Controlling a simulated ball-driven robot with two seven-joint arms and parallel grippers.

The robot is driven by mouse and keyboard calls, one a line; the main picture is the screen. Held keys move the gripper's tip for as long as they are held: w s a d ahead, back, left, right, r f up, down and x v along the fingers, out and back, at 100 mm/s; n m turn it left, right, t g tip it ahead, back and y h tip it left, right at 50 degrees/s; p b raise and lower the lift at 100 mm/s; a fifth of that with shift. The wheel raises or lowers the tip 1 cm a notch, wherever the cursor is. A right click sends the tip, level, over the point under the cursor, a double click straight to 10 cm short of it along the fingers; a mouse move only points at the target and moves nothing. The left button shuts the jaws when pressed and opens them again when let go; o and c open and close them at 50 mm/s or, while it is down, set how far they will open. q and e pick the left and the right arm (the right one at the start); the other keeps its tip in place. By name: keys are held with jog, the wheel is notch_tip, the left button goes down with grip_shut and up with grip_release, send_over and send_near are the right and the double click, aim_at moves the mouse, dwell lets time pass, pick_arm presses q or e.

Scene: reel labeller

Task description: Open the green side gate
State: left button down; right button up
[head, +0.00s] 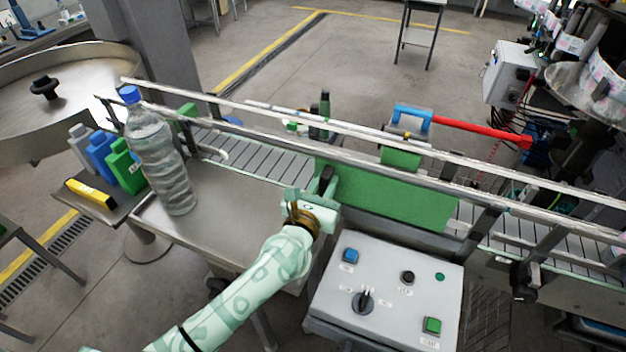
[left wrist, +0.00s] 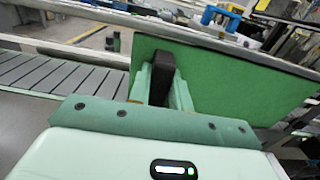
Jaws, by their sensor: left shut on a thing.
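The green side gate (head: 392,197) is a flat green panel along the near side of the conveyor. It fills much of the left wrist view (left wrist: 230,80), where its left edge stands beside the conveyor slats. A black handle (head: 326,178) sits at the panel's left end and shows upright in the left wrist view (left wrist: 162,78). My left gripper (head: 318,196) is shut on this handle, with pale green fingers on either side of it. The fingers hide the lower part of the handle. My right gripper is in neither view.
A control box (head: 385,290) with buttons and a knob stands just right of my left arm. A water bottle (head: 158,150) stands on the steel table (head: 228,205) to the left. The conveyor (head: 250,152) and its rails run behind the gripper.

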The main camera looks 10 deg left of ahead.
pick_arm(q)
jog(key=d, duration=0.3)
jog(key=shift+s, duration=0.3)
jog(key=shift+a, duration=0.15)
jog(key=c, duration=1.3)
grip_release()
jog(key=shift+s, duration=0.1)
jog(key=shift+s+a, duration=0.1)
jog(key=shift+s, duration=0.15)
jog(key=s+a, duration=0.1)
jog(key=s, duration=0.4)
jog(key=s+a+b, duration=0.1)
jog(key=s, duration=0.4)
jog(key=s+a+b, duration=0.1)
jog(key=s, duration=0.4)
jog(key=shift+s, duration=0.3)
